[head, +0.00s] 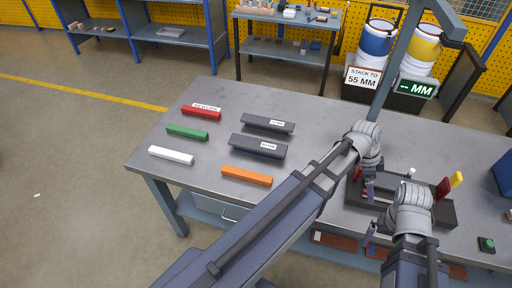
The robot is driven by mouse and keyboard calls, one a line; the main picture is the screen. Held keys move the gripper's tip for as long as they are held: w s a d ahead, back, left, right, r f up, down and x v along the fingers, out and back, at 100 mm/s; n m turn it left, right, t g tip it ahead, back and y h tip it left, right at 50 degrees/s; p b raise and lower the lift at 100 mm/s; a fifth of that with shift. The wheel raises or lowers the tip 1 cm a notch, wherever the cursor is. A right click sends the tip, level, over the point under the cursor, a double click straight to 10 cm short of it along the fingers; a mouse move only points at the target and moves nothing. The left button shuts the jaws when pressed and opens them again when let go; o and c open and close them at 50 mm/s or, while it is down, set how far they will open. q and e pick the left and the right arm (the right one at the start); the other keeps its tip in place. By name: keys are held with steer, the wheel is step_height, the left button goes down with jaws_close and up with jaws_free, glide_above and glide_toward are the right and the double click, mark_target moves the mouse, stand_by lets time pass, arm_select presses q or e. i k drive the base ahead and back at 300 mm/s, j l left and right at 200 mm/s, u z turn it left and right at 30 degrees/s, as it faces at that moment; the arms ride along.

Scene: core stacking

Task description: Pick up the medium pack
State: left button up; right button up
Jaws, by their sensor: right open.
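Two dark grey packs with small white labels lie on the table (210,96): a smaller one (262,124) behind and a larger one (250,147) in front. The label print is too small to read surely, so I cannot tell which is the medium pack. My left gripper (369,186) hangs over the dark tray at the right, well right of both packs; its jaws are too small to judge. My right gripper (371,232) is open and empty near the tray's front left, also away from the packs.
Red (201,113), green (187,132), white (171,155) and orange (246,176) bars lie around the packs. A dark tray (448,214) holds several small items. Behind it stand a "STACK TO 55 MM" sign (363,78) and a display (416,88). My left arm crosses the table's front.

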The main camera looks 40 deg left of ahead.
mark_target(278, 149)
steer(key=k+j, duration=0.55)
steer(key=j+u, duration=0.1)
steer(key=j, duration=0.8)
steer(key=i+j, duration=0.45)
steer(key=j, duration=0.25)
